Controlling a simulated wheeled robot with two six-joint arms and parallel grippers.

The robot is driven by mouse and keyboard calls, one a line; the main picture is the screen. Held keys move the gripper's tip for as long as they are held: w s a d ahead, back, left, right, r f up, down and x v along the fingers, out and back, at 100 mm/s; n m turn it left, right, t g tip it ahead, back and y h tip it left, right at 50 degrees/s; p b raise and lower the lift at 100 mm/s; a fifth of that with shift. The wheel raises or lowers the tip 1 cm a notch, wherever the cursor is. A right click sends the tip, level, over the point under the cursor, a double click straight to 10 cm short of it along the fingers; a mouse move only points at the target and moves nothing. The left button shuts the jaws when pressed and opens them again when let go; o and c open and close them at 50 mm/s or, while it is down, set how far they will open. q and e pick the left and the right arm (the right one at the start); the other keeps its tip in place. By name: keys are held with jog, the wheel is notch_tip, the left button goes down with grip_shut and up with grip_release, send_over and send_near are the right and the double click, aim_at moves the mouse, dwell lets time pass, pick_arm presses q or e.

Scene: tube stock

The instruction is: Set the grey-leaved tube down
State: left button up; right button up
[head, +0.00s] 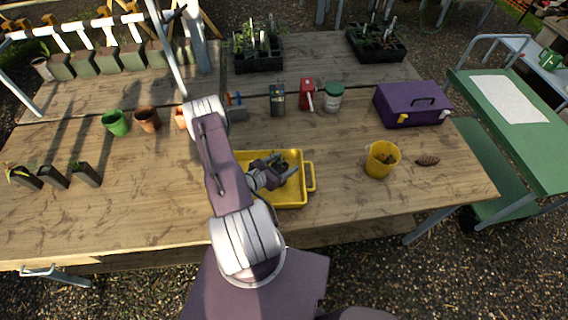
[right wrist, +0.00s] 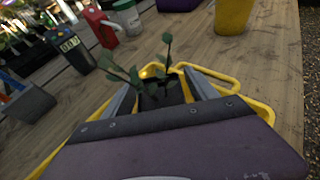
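My right gripper (head: 284,172) is over the yellow tray (head: 308,190) in the head view. In the right wrist view its two fingers (right wrist: 160,96) are closed around a dark tube holding a plant with grey-green leaves (right wrist: 118,76), the grey-leaved tube. The leaves stick up past the fingertips. The tube's lower part is hidden by the gripper, and I cannot tell whether its base touches the tray. My left gripper is not in view.
A yellow bucket (head: 382,160) and a brown cone-like object (head: 427,160) are right of the tray. A purple toolbox (head: 411,105) stands behind. Bare wood lies left of the tray.

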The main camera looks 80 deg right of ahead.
jog(key=shift+r, duration=0.25)
jog(key=b+v, duration=0.2)
jog(key=v, duration=1)
